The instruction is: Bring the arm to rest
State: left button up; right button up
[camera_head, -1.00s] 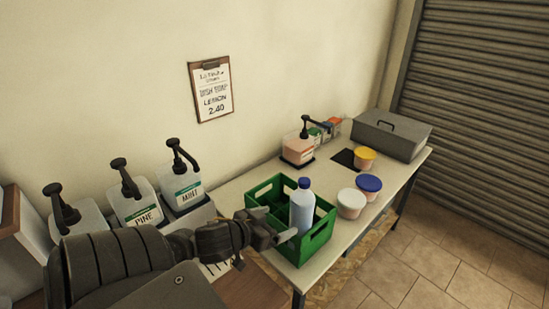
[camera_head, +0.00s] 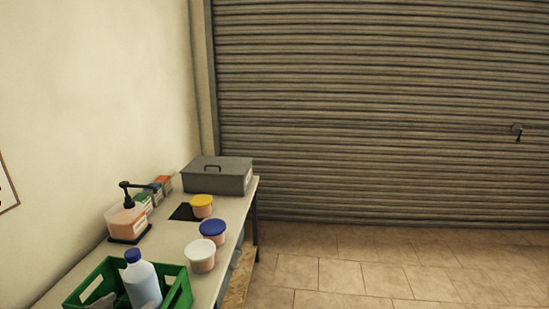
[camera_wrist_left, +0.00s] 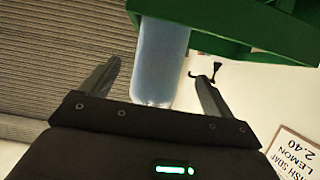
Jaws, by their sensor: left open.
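My left gripper (camera_wrist_left: 158,72) is open in the left wrist view, one dark finger on each side of a pale blue bottle (camera_wrist_left: 163,55). Its fingers are apart, and I cannot tell how near the bottle is. In the head view, the bottle (camera_head: 142,285), with a dark blue cap, stands upright in a green crate (camera_head: 178,289). The crate (camera_wrist_left: 235,20) also shows in the wrist view. A small grey piece, perhaps a tip of my left gripper (camera_head: 103,301), shows at the crate's left; most of the arm is out of frame. My right gripper is not in view.
The table (camera_head: 168,256) runs along the wall. On it stand a pump bottle (camera_head: 127,220), tubs with white (camera_head: 201,249), blue (camera_head: 213,228) and yellow (camera_head: 201,201) lids, and a grey box (camera_head: 218,178). Open tiled floor (camera_head: 370,265) lies to the right before a shutter (camera_head: 360,110).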

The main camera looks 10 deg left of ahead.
pick_arm(q)
jog(key=b+x, duration=0.1)
jog(key=x, duration=0.5)
jog(key=shift+w+f, duration=0.1)
jog(key=shift+w, duration=0.2)
